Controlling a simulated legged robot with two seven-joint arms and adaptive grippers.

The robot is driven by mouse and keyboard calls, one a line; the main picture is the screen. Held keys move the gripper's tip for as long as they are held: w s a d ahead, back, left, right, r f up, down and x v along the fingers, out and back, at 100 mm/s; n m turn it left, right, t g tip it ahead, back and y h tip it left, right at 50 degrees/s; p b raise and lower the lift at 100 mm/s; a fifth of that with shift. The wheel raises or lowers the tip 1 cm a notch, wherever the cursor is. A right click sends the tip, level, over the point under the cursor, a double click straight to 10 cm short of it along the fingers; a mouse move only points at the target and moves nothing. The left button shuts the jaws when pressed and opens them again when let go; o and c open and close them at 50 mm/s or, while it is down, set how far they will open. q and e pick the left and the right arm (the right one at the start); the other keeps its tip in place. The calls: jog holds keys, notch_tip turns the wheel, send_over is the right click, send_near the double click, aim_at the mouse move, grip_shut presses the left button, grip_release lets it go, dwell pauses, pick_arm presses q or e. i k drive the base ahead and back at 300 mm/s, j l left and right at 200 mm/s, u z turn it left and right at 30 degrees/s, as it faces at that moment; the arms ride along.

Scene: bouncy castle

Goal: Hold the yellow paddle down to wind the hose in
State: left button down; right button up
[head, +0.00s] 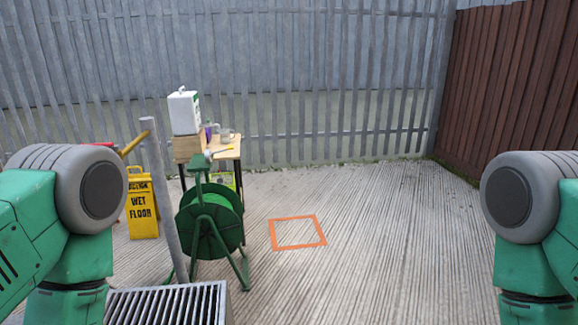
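A yellow bar (134,144), which looks like the paddle, sticks out to the left near the top of a grey post (160,195). It slants down to the left, and its lower end is close to a red object partly hidden by my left arm. A green hose reel (211,226) stands on a green frame just right of the post. The hose itself is hard to make out on the drum. Only upper links of my two arms show, at the left and right edges. Neither gripper is in view.
A metal grate (170,304) lies in front of the post. A yellow wet floor sign (142,205) stands to the left. Behind the reel, a wooden table (228,149) carries a white box (184,112) and mugs. An orange square (297,232) marks clear concrete floor to the right.

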aim_at(229, 147)
jog(key=i+l, duration=0.2)
jog(key=l, duration=0.15)
jog(key=i+l+u, duration=0.1)
jog(key=i+l, duration=0.35)
jog(key=l, duration=0.25)
jog(key=i+l+u, duration=0.1)
jog(key=l, duration=0.3)
jog(key=i, duration=0.5)
jog(key=i+l+u, duration=0.15)
jog(key=i, duration=0.35)
jog(key=i+l, duration=0.1)
jog(key=i, duration=0.4)
jog(key=i+l+u, duration=0.1)
jog(key=i, duration=0.4)
jog(key=i+j, duration=0.25)
jog(key=i, duration=0.15)
jog(key=i+j, duration=0.2)
jog(key=i, duration=0.2)
jog(key=j+u, duration=0.05)
